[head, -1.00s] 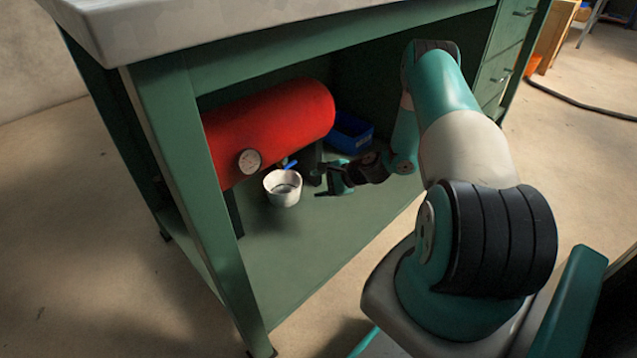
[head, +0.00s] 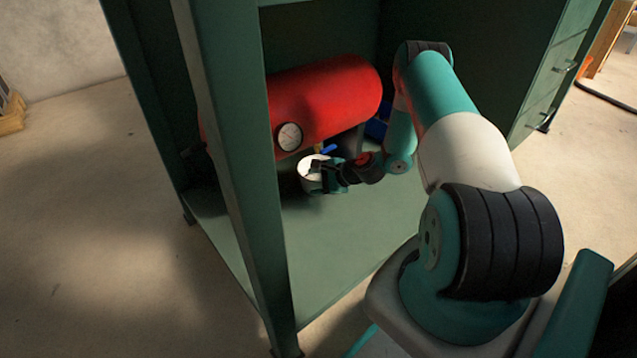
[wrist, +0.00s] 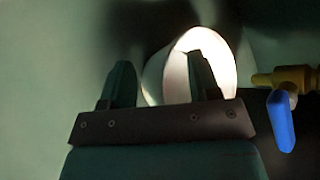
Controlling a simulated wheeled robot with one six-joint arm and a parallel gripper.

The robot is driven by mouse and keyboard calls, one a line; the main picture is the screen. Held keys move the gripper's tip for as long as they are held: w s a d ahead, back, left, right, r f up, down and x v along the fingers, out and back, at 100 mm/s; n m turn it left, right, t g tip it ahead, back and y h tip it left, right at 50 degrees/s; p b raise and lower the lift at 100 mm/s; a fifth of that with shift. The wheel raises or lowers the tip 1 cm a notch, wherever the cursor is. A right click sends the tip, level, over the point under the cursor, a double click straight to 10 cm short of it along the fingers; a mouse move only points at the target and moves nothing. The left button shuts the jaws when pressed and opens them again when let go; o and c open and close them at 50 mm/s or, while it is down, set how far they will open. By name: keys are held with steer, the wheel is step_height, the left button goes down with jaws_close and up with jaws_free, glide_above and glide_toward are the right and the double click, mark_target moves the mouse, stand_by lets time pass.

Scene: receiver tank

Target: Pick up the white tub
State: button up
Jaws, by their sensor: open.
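The white tub (head: 307,170) stands on the green lower shelf, below the front of the red tank, and is partly hidden by my gripper in the head view. My gripper (head: 318,174) is at the tub's right side, its fingers overlapping the tub. In the wrist view the tub (wrist: 182,75) shows bright beyond the fingers. One finger of my gripper (wrist: 163,80) crosses in front of the tub and the other is to its left. The fingers are apart, with the tub's left edge in line with the gap. I cannot tell whether they touch it.
The red tank (head: 335,98) with a round gauge (head: 289,137) lies just above and behind the tub. A valve with a blue handle (wrist: 281,120) is close to my gripper's right. A green bench leg (head: 238,170) stands at the left. The shelf's front (head: 330,245) is clear.

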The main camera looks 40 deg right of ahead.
steer(key=shift+w+a+f, duration=0.15)
steer(key=shift+w+f, duration=0.25)
steer(key=shift+w, duration=0.2)
steer(key=shift+c, duration=0.2)
steer(key=shift+a, duration=0.1)
jaws_close()
